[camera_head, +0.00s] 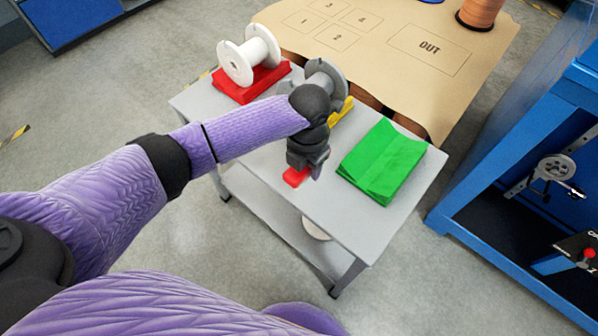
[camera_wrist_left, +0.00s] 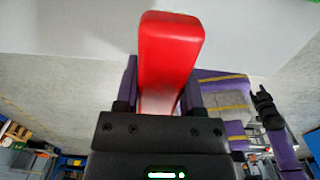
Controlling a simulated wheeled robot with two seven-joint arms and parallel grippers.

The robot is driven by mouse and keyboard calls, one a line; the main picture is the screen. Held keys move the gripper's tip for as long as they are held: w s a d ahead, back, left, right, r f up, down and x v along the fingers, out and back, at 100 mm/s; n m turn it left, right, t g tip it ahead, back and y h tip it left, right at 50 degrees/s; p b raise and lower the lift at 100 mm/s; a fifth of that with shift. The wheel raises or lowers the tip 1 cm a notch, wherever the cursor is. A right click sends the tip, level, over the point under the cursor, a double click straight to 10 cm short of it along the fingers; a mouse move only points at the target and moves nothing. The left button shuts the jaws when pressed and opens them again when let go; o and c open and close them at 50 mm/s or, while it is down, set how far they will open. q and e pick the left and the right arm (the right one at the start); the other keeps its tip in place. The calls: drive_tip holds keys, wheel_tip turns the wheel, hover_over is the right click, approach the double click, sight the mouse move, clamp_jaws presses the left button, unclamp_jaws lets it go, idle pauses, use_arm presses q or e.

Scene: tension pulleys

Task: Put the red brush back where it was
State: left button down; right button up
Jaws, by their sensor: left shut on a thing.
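The red brush (camera_head: 296,177) is in my left gripper (camera_head: 308,168), low over the front part of the grey table (camera_head: 258,184). In the head view only a small red part of it shows below the fingers. In the left wrist view the red brush (camera_wrist_left: 168,58) points away from the gripper (camera_wrist_left: 160,108), with a finger on each side of it. I cannot tell whether the brush touches the table. My right gripper is not in the head view; a dark hand-like shape shows at the right of the left wrist view, too unclear to judge.
A white spool (camera_head: 248,56) sits on a red cradle (camera_head: 250,84). A grey spool (camera_head: 322,78) on a yellow cradle (camera_head: 342,108) is partly behind my arm. An empty green cradle (camera_head: 383,160) is right of the gripper. A brown mat (camera_head: 395,50) lies behind; a blue shelf (camera_head: 520,150) stands right.

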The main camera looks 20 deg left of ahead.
sight(306, 185)
use_arm(q)
wheel_tip(306, 185, down, 6)
drive_tip(key=shift+r+b, duration=0.1)
drive_tip(key=shift+b, duration=1.15)
drive_tip(key=shift+r, duration=0.25)
drive_tip(key=shift+f, duration=0.2)
drive_tip(key=shift+c, duration=1)
unclamp_jaws()
drive_tip(key=shift+r, duration=0.15)
wheel_tip(306, 185, up, 12)
drive_tip(key=p, duration=0.6)
drive_tip(key=shift+r, duration=0.15)
